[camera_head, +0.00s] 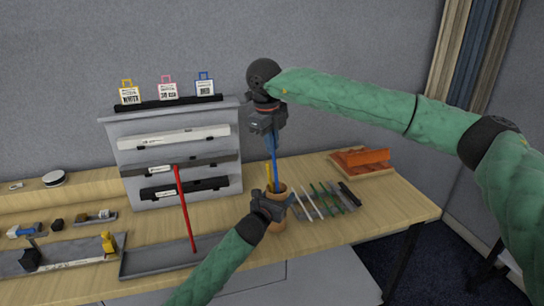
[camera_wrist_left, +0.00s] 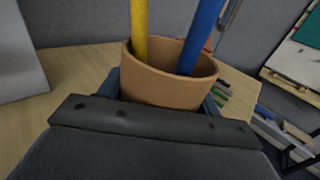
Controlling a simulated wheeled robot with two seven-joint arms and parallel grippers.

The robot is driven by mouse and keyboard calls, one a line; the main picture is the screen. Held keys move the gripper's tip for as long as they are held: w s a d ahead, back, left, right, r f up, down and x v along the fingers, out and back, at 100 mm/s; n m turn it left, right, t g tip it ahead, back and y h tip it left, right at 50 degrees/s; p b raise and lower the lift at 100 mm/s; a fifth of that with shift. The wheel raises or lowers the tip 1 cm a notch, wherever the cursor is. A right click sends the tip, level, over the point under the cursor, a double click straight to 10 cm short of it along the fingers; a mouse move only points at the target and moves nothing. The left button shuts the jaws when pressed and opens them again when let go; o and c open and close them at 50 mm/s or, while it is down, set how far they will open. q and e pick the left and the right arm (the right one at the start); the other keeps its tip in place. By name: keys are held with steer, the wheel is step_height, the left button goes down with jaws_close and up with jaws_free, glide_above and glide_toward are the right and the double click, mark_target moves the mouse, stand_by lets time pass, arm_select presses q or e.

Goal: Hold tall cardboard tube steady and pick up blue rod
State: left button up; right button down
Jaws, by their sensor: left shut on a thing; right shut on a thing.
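The brown cardboard tube (camera_head: 279,224) stands upright on the table, with its open mouth upward. My left gripper (camera_head: 268,206) is shut on the tube at its side; the tube fills the left wrist view (camera_wrist_left: 165,85) between the fingers. The blue rod (camera_head: 273,147) stands with its lower end inside the tube, and it also shows in the left wrist view (camera_wrist_left: 203,32). My right gripper (camera_head: 266,122) is above the tube, pointing down, shut on the upper part of the blue rod. A yellow rod (camera_wrist_left: 139,30) also stands in the tube. The tube's lower part is partly hidden.
A red rod (camera_head: 184,205) leans up from a grey tray (camera_head: 165,257) left of the tube. Several thin rods lie on a rack (camera_head: 327,203) to the right. An orange tray (camera_head: 362,160) is at the back right. A grey shelf unit (camera_head: 178,155) stands behind.

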arm_select(q)
steer(key=o, duration=1.1)
steer(key=shift+c, duration=0.2)
